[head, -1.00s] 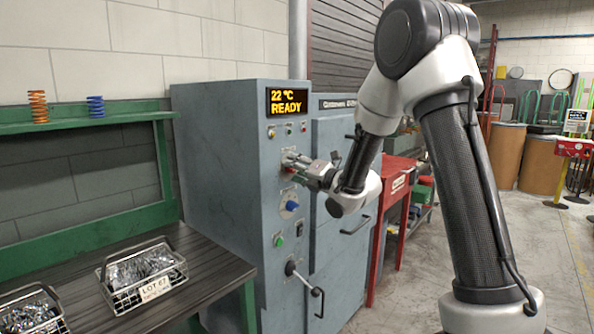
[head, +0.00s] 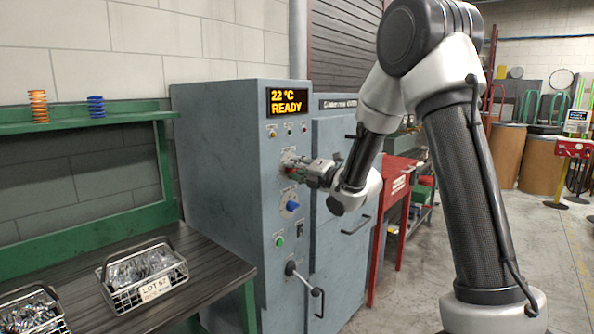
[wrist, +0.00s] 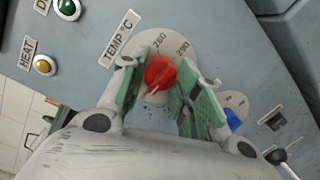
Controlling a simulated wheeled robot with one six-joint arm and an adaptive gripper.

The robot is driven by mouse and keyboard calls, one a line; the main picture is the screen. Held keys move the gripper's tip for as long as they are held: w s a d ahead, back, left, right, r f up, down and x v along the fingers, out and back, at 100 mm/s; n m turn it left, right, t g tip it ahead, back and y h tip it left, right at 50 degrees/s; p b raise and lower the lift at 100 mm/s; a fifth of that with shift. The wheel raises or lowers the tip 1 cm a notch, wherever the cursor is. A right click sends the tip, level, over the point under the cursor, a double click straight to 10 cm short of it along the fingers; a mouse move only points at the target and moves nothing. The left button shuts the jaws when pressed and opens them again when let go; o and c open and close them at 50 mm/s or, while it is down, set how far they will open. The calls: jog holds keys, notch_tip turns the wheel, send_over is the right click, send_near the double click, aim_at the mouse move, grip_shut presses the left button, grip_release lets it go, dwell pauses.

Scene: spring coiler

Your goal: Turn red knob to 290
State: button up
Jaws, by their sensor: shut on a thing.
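The red knob (wrist: 160,72) sits on a round pale dial in the wrist view, beside a "TEMP °C" label (wrist: 120,37). A pale mark on the knob's edge points to the lower left in that view. My gripper (wrist: 162,84) is shut on the knob, with a green pad on each side. In the head view my gripper (head: 302,170) reaches the front panel of the grey-blue cabinet (head: 218,190); the knob (head: 291,170) is mostly hidden there.
A blue knob (head: 292,205), a green button (head: 279,241) and a lever (head: 305,280) lie below. A bench with wire baskets (head: 145,275) stands left. A red cart (head: 395,190) stands right of the cabinet.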

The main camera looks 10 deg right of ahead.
jog(key=m+y, duration=0.1)
jog(key=m, duration=1)
jog(key=m+g+y, duration=0.1)
jog(key=m, duration=1.1)
jog(key=m+g+y, duration=0.1)
jog(key=m+y, duration=0.1)
jog(key=m, duration=0.9)
jog(key=shift+w+d+f+m, duration=0.1)
jog(key=shift+d+f+m, duration=0.05)
jog(key=shift+f+m, duration=0.2)
jog(key=shift+m, duration=0.25)
jog(key=o, duration=1)
jog(key=shift+r, duration=0.1)
